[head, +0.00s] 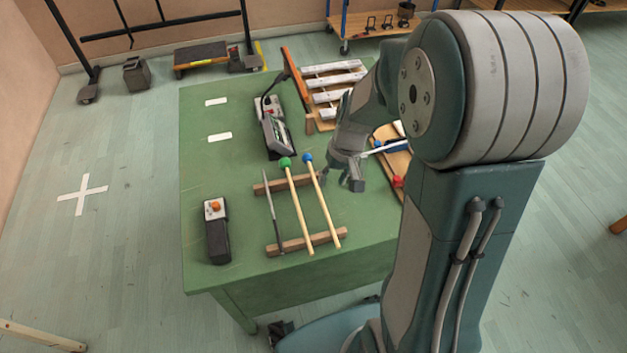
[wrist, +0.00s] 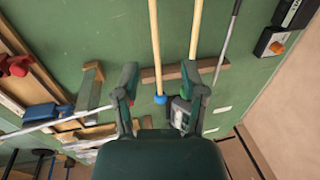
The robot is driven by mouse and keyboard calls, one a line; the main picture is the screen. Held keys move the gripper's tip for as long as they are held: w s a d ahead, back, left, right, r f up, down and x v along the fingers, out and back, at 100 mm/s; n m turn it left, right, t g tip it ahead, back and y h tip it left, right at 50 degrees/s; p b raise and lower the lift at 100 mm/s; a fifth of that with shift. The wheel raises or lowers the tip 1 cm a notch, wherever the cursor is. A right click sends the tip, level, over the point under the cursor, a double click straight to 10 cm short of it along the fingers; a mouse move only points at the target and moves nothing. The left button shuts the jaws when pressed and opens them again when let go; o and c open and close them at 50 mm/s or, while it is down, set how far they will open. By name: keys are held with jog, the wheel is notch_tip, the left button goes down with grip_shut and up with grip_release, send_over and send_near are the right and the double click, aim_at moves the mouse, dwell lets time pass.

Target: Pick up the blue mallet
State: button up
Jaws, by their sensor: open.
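The blue mallet (head: 322,203) has a blue ball head and a pale wooden stick, and lies across two wooden rails on the green table. My gripper (head: 341,182) is open and empty, just right of its head end in the head view. In the wrist view the blue mallet (wrist: 155,45) runs down between the open fingers of my gripper (wrist: 160,72), its blue head below the fingertips. The gap in height is hard to judge.
A thin metal beater (head: 273,213) lies left of the mallets across the rails (head: 320,238). A black box with an orange knob (head: 217,240), a device (head: 277,135) and a bar instrument (head: 330,82) share the table (head: 237,179). The left front tabletop has bare room.

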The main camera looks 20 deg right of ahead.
send_over(325, 208)
jog(key=f, duration=0.5)
jog(key=shift+w+d+f, duration=0.15)
jog(key=shift+d+f, duration=0.1)
jog(key=shift+f, duration=0.05)
jog(key=shift+a+f, duration=0.2)
jog(key=shift+f, duration=0.1)
jog(key=f, duration=0.3)
jog(key=shift+s+d+f, duration=0.1)
jog(key=shift+s+f, duration=0.1)
jog(key=shift+f, duration=0.15)
jog(key=shift+d+f, duration=0.15)
jog(key=shift+f, duration=0.4)
jog(key=shift+a, duration=0.2)
jog(key=shift+c, duration=1.2)
jog(key=shift+a, duration=0.15)
grip_shut()
